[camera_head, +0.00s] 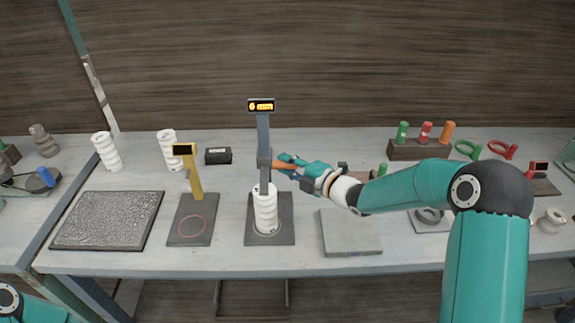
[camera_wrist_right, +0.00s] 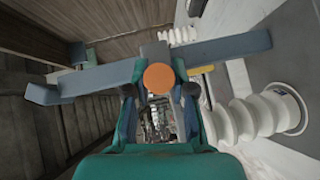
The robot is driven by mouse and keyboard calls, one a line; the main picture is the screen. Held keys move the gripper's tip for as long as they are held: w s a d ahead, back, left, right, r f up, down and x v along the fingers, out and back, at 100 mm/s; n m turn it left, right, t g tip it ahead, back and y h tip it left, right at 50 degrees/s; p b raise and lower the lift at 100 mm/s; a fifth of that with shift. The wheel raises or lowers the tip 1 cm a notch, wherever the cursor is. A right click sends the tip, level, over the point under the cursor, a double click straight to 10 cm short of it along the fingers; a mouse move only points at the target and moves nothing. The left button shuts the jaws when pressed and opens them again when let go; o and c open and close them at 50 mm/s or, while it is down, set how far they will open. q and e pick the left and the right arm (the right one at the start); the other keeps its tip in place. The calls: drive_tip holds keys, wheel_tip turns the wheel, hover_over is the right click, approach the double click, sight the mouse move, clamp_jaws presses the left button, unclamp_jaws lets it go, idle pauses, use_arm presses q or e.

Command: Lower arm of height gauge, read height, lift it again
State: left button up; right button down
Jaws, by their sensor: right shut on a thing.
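The height gauge has a dark grey column (camera_head: 263,130), a base plate (camera_head: 284,236) and a lit display (camera_head: 261,105) showing a 6 followed by small characters I cannot read surely. A white ribbed piece (camera_head: 265,212) stands upright on its base and shows at the right in the wrist view (camera_wrist_right: 255,118). The gauge's sliding arm (camera_head: 264,165) is just above or on the piece's top; I cannot tell if they touch. My right gripper (camera_head: 287,164) is shut on the arm's orange handle (camera_wrist_right: 158,77), right of the column. My left gripper is out of view.
A yellow gauge (camera_head: 194,180) stands left of the grey one, beside a speckled black-framed tray (camera_head: 108,221). White ribbed pieces (camera_head: 168,150) and a small black box (camera_head: 218,156) stand behind. A bare grey slab (camera_head: 350,232) lies to the right. A wooden block (camera_head: 418,150) holds coloured plugs.

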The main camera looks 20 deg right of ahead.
wheel_tip(320, 180, up, 9)
drive_tip(key=shift+r+p, duration=0.2)
drive_tip(key=shift+p, duration=0.9)
drive_tip(key=shift+r, duration=0.25)
drive_tip(key=c, duration=1)
unclamp_jaws()
drive_tip(key=shift+r, duration=0.1)
drive_tip(key=v, duration=1.2)
